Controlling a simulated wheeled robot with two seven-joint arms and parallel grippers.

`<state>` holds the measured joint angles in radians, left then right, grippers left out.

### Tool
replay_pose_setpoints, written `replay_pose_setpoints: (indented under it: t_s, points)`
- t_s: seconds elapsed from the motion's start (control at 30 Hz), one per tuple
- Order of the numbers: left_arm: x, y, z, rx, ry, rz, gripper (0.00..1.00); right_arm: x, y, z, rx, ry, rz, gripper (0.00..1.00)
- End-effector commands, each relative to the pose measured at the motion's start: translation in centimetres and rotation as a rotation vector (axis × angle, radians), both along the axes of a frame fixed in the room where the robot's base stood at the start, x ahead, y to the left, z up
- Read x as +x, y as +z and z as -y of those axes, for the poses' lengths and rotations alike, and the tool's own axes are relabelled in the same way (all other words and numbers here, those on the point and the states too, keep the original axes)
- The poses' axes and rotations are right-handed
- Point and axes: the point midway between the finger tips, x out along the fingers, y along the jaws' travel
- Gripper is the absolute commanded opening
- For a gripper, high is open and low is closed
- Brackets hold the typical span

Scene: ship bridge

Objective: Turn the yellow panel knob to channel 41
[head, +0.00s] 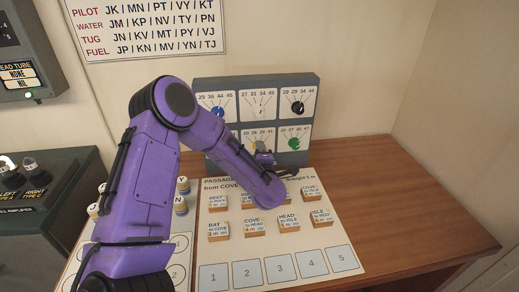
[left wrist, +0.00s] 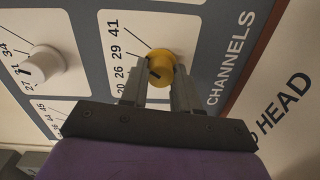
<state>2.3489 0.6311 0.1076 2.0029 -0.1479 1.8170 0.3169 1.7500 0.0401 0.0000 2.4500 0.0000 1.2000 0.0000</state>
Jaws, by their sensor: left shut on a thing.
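Lines fan out from the knob to printed numbers, with 41 (left wrist: 113,27) at one end and 20 at the other. A dark mark shows on the knob, but I cannot tell surely which number it points to. My right gripper is not in view.
Blue (head: 219,112), white (head: 260,111), black (head: 297,107) and green (head: 294,143) knobs surround it on the panel. Several labelled blocks stand on the passage sheet (head: 340,238) in front. The wooden desk (head: 400,200) is clear on the right.

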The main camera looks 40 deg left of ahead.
Motion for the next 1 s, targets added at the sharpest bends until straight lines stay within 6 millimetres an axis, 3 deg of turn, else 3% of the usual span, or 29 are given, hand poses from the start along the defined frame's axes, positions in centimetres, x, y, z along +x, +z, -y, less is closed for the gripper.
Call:
replay_pose_setpoints:
  t_s: [0.5,1.0]
  points:
    - [0.1,0.2,0.1,0.239,-0.002,-0.296,0.0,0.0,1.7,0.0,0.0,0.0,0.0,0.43]
    - [0.1,0.0,0.1,0.301,-0.001,-0.376,0.0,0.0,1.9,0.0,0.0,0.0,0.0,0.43]
